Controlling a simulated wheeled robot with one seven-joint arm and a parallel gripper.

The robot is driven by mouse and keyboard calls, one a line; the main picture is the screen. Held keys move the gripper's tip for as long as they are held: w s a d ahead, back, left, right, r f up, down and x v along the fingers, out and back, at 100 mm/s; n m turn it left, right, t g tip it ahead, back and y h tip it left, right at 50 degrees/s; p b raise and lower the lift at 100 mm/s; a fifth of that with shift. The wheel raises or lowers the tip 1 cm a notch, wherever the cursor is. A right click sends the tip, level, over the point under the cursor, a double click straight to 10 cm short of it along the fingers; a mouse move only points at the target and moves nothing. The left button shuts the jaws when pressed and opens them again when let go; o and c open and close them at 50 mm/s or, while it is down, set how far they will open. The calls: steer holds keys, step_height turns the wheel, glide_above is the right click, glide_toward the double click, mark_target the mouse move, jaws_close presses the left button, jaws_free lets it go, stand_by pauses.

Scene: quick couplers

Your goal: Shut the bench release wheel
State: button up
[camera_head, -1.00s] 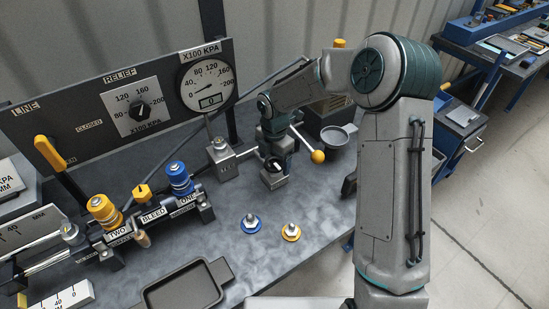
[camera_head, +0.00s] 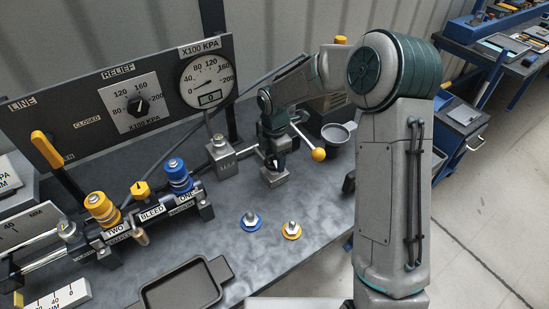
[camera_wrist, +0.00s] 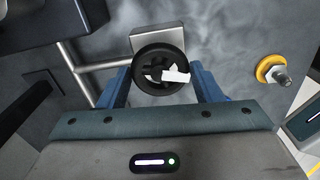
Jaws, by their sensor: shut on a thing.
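The bench release wheel is a small black handwheel with a white marking. In the wrist view the wheel (camera_wrist: 148,84) sits on a grey metal block between my gripper's blue fingers. My gripper (camera_wrist: 162,76) is shut on the wheel's rim from both sides. In the head view my gripper (camera_head: 274,150) points down over the grey block (camera_head: 274,178) on the bench. There the wheel is mostly hidden by the fingers.
A rod with a yellow ball (camera_head: 318,154) stands close right of my gripper. The pressure gauge (camera_head: 207,80) is behind, on the dark panel. A dark tray (camera_head: 182,290) and a coupler manifold (camera_head: 150,213) stand to the left.

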steer(key=m+b, duration=0.2)
steer(key=m, duration=0.2)
steer(key=shift+m, duration=0.4)
steer(key=m+b, duration=0.1)
steer(key=m, duration=0.2)
steer(key=shift+m, duration=0.3)
steer(key=m+b, duration=0.2)
steer(key=m, duration=0.2)
steer(key=shift+m, duration=0.3)
steer(key=m+b, duration=0.1)
steer(key=m, duration=0.2)
steer(key=shift+m, duration=0.3)
steer(key=m+b, duration=0.1)
steer(key=m, duration=1.1)
steer(key=shift+a+m, duration=0.1)
steer(key=shift+m, duration=2)
